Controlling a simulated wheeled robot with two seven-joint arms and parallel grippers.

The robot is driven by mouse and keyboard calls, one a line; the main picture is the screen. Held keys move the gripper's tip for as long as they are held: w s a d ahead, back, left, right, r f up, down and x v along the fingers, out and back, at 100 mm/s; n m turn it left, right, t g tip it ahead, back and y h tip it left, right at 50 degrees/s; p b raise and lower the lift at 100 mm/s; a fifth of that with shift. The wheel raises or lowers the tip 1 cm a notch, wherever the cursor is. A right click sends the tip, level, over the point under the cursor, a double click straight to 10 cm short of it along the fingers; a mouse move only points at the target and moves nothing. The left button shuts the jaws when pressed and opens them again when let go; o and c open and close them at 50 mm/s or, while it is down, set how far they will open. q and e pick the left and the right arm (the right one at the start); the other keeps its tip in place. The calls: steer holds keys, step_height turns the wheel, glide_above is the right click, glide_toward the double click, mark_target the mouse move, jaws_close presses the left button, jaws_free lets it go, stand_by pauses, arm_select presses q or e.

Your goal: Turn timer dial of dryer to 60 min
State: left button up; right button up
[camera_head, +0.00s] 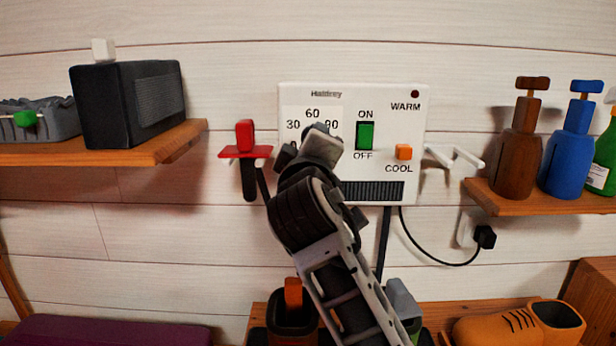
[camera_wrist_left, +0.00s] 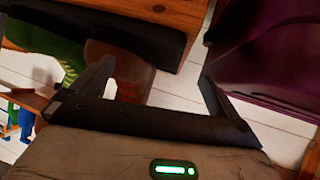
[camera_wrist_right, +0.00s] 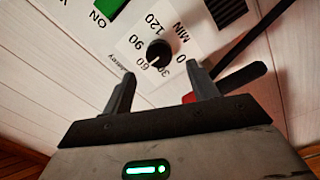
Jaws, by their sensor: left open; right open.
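The white dryer panel (camera_head: 400,180) is fixed to the wall in the head view. My right gripper (camera_head: 318,142) is in front of its timer area and hides the dial there. In the right wrist view the black round timer dial (camera_wrist_right: 159,53) sits just beyond the open fingers of my right gripper (camera_wrist_right: 161,74), roughly between them, and appears untouched. Numbers from 0 to 120 ring it. A small light mark shows at its edge on the 30 and 60 side; its exact reading is unclear. My left gripper (camera_wrist_left: 157,72) is open and empty, away from the dryer.
A green ON/OFF switch (camera_head: 366,136) and orange COOL slider (camera_head: 403,152) are right of the dial. A red hanging tool (camera_head: 245,150) is close on the left. Shelves hold a dark radio (camera_head: 130,105) and bottles (camera_head: 517,150). A cord (camera_head: 430,257) hangs below.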

arm_select(q)
steer(key=shift+s+d+f+b, duration=0.1)
steer(key=shift+f+b, duration=0.1)
steer(key=shift+b, duration=0.3)
arm_select(e)
steer(key=s, duration=1.1)
steer(key=shift+a+f, duration=0.15)
steer(key=shift+f, duration=0.05)
